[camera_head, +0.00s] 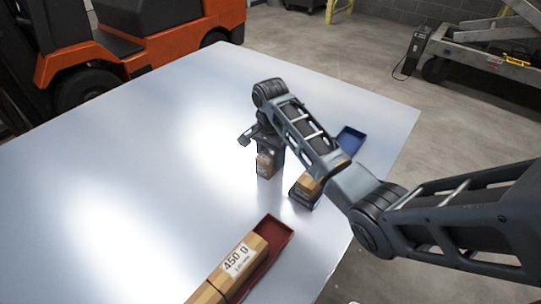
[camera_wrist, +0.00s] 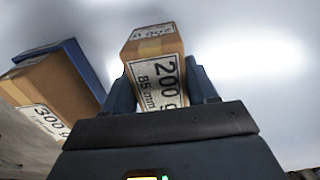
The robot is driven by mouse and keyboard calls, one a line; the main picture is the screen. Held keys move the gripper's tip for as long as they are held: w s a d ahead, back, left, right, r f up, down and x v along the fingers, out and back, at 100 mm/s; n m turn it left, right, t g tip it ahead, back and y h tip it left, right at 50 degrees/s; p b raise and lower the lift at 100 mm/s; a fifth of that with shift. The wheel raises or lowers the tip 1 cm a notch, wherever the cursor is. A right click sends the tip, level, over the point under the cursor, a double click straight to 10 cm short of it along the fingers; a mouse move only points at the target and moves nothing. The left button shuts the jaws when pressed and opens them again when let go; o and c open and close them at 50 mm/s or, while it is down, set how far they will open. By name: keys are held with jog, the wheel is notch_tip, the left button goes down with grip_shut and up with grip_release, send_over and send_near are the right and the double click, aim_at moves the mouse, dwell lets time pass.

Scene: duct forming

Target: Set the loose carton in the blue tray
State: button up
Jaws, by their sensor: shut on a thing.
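In the head view, my gripper (camera_head: 268,160) is left of the blue tray (camera_head: 351,139). I cannot tell whether the carton touches the table. The tray's far end shows empty, and my arm hides its middle. The tray also shows at the left of the wrist view (camera_wrist: 82,62).
A 300 g carton (camera_head: 307,184) sits in the near end of the blue tray. A red tray (camera_head: 280,233) at the front holds cartons, one marked 450 g (camera_head: 240,259). The metal table (camera_head: 130,150) is clear on the left. An orange forklift (camera_head: 170,35) stands behind.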

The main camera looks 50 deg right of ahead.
notch_tip(320, 180, up, 4)
jog(key=p, duration=0.3)
jog(key=shift+f+p, duration=0.2)
jog(key=shift+p, duration=0.15)
notch_tip(320, 180, up, 2)
jog(key=shift+r+p, duration=0.2)
jog(key=shift+p, duration=0.45)
jog(key=shift+r, duration=1.5)
